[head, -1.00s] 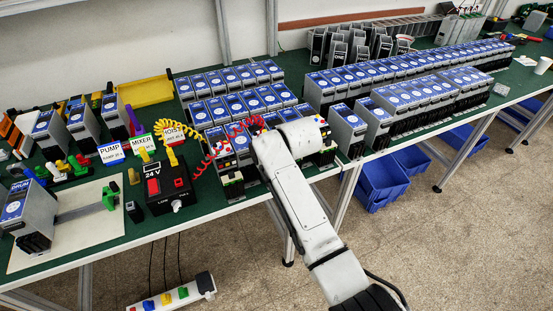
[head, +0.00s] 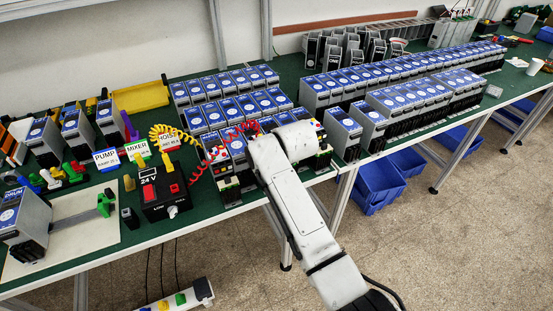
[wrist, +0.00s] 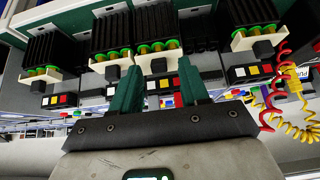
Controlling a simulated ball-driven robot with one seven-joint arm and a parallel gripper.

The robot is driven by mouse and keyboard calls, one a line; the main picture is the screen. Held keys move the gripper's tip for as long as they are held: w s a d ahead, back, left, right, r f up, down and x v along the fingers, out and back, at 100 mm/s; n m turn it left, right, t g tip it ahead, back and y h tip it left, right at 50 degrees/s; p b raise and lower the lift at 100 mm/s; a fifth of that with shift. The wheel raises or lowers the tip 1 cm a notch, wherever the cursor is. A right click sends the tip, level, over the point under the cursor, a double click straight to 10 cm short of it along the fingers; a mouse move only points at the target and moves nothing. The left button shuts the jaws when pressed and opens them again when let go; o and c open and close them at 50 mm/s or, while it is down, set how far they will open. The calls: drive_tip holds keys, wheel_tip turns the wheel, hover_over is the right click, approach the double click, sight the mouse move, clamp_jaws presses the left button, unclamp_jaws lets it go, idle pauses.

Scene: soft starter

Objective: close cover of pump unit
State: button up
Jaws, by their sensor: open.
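Several grey units with black ribbed bodies stand in a row in the wrist view (wrist: 155,30), with pale open-looking flaps and yellow-green parts on their fronts. Which one is the pump unit I cannot tell. My gripper (wrist: 158,88) is open and empty, its two dark green fingers pointing at the fronts of the middle units. Whether they touch a unit is unclear. In the head view my arm hides the gripper and part of the front row of units (head: 230,165). A blue-and-white PUMP card (head: 107,160) stands on the table to the left.
Red and yellow coiled cables hang right of my fingers (wrist: 278,112). A black 24 V box (head: 165,192) stands left of the front units. Rows of blue-topped units (head: 400,92) fill the green table. Blue bins (head: 378,186) are below. The floor at right is clear.

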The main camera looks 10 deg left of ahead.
drive_tip(key=v, duration=1)
drive_tip(key=shift+b, duration=0.4)
drive_tip(key=shift+r, duration=0.1)
